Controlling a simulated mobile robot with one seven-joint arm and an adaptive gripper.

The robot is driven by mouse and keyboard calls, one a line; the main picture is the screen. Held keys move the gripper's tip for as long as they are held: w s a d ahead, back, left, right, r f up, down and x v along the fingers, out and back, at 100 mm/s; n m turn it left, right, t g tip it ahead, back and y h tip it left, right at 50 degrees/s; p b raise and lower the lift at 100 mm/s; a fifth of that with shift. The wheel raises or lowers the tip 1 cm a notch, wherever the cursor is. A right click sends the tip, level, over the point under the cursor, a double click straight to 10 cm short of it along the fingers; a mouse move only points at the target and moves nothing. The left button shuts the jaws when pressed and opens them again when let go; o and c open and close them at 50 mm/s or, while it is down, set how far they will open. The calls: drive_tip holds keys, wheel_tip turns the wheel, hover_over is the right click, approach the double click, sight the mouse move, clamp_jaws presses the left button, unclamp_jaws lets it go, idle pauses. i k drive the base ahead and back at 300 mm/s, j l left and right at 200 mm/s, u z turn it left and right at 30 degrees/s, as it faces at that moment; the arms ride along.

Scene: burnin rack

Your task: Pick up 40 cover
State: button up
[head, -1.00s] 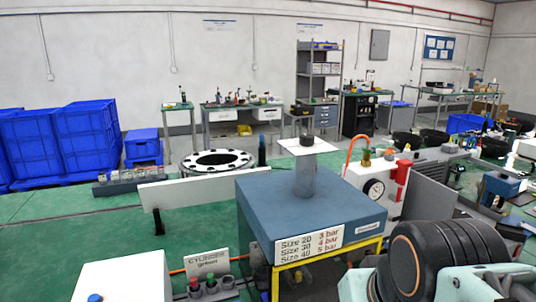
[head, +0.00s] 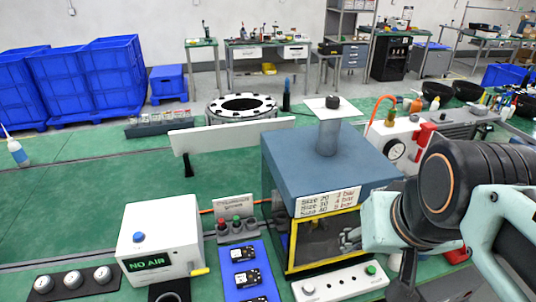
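I cannot single out the 40 cover by any label. Three round pale pieces (head: 73,280) sit on a dark strip at the lower left of the head view. Several small grey pieces stand on a dark tray (head: 150,130) farther back; they are too small to identify. My arm comes in from the right, in front of the blue-topped machine (head: 290,160). A small grey part at the arm's left end, before the machine's yellow-framed opening, may be my gripper (head: 350,240). Its fingers are not clear, and I see nothing held.
A white box (head: 160,240) reading "NO AIR" stands at the lower left. A blue panel with black parts (head: 232,262), a button box (head: 238,228) and a white control bar (head: 340,284) lie near the machine. A white board (head: 230,136) stands behind.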

sight(246, 252)
drive_tip(key=j, duration=1.3)
drive_tip(key=k, duration=0.05)
